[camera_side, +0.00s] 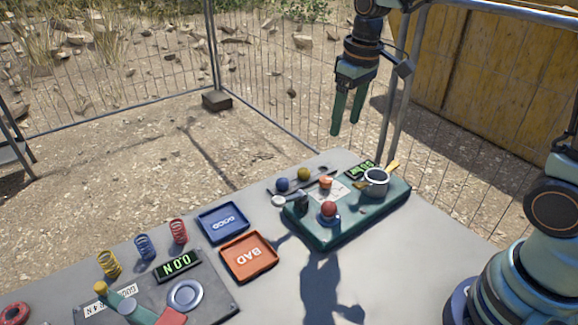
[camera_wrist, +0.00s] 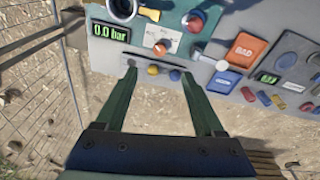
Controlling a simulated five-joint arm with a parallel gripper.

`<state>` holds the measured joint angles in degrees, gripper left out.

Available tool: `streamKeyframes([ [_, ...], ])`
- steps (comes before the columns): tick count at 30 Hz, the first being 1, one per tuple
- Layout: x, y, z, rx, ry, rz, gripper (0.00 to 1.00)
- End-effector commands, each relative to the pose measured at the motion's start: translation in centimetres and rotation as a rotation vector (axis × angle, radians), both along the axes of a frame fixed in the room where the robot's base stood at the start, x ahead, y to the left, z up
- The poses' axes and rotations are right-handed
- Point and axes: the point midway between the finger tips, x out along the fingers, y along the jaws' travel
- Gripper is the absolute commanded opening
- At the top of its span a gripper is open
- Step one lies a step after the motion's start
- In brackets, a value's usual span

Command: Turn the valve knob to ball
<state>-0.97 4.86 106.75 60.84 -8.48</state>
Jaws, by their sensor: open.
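The valve knob is a small orange knob (camera_side: 326,183) on a white label on top of the green box (camera_side: 345,226). It also shows in the wrist view (camera_wrist: 160,47), beyond my fingertips. The label's writing is too small to read, so I cannot tell where the knob points. A red ball (camera_side: 328,209) sits in a blue holder at the box's front. My gripper (camera_side: 346,125) is open and empty, high above and behind the box, with its fingers pointing down. In the wrist view my two fingers (camera_wrist: 158,74) are spread apart, touching nothing.
A blue ball (camera_side: 282,184) and a yellow ball (camera_side: 303,174) sit on a strip behind the box. A metal pot (camera_side: 376,182) and a display (camera_wrist: 111,32) reading 0.0 bar stand near the knob. GOOD (camera_side: 222,222) and BAD (camera_side: 249,256) trays lie left.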

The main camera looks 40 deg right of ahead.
Motion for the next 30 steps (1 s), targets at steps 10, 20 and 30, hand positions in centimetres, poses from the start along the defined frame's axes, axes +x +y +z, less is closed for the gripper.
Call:
streamKeyframes([
  [10, 3.7, 0.3, -4.6, -0.006, 0.127, 0.057, 0.70],
  [20, 3.7, 0.3, -7.9, -0.006, 0.137, 0.060, 0.70],
  [30, 3.7, 0.3, -14.3, -0.006, 0.136, 0.059, 0.70],
])
